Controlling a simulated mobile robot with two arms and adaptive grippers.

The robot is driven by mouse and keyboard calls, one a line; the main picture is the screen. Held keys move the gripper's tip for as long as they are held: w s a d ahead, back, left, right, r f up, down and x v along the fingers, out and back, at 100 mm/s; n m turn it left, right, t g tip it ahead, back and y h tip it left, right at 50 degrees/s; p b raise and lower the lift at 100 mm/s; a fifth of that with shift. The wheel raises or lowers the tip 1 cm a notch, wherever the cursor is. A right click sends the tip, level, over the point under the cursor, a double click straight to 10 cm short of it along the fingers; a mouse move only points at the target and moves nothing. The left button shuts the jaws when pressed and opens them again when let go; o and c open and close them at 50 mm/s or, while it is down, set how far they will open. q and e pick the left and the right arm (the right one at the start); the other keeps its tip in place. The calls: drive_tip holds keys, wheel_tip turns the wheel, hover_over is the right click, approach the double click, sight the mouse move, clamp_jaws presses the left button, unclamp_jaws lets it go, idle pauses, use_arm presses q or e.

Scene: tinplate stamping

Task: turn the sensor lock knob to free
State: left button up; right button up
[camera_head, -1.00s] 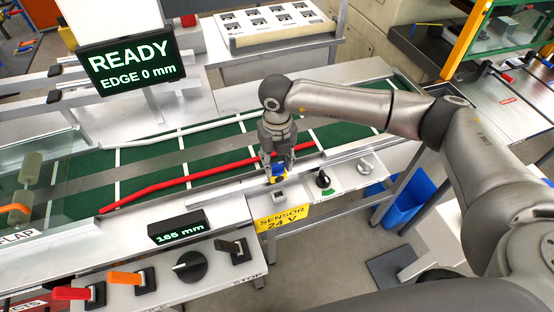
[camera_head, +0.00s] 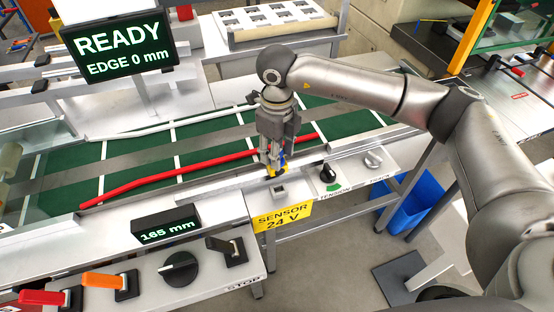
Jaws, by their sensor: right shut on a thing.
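My right gripper (camera_head: 276,160) comes down over the rail at the near edge of the green belt, just behind the yellow SENSOR 24 V label (camera_head: 282,216). Some yellow shows just beside and below the fingertips. My left gripper is not in view.
The black TENSION knob (camera_head: 328,174) and grey TRACK knob (camera_head: 373,159) stand close to the right. A 165 mm display (camera_head: 167,231), a large black dial (camera_head: 180,267) and levers are at the left front. A red rod (camera_head: 180,175) lies over the belt.

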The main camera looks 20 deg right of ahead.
drive_tip(key=n+b, duration=0.2)
drive_tip(key=b, duration=0.1)
drive_tip(key=n+b, duration=0.2)
drive_tip(key=n, duration=0.1)
drive_tip(key=shift+f+n+b, duration=0.2)
drive_tip(key=shift+n+b, duration=0.1)
drive_tip(key=shift+b, duration=0.1)
drive_tip(key=n+b, duration=0.3)
drive_tip(key=shift+r+n, duration=0.1)
drive_tip(key=shift+n, duration=0.2)
drive_tip(key=shift+r+n+b, duration=0.1)
drive_tip(key=shift+n+b, duration=0.25)
drive_tip(key=shift+n, duration=0.25)
drive_tip(key=shift+r+n, duration=0.1)
drive_tip(key=shift+n, duration=0.2)
drive_tip(key=o, duration=1)
drive_tip(key=shift+r, duration=0.1)
wheel_tip(320, 180, up, 12)
drive_tip(key=shift+f, duration=0.15)
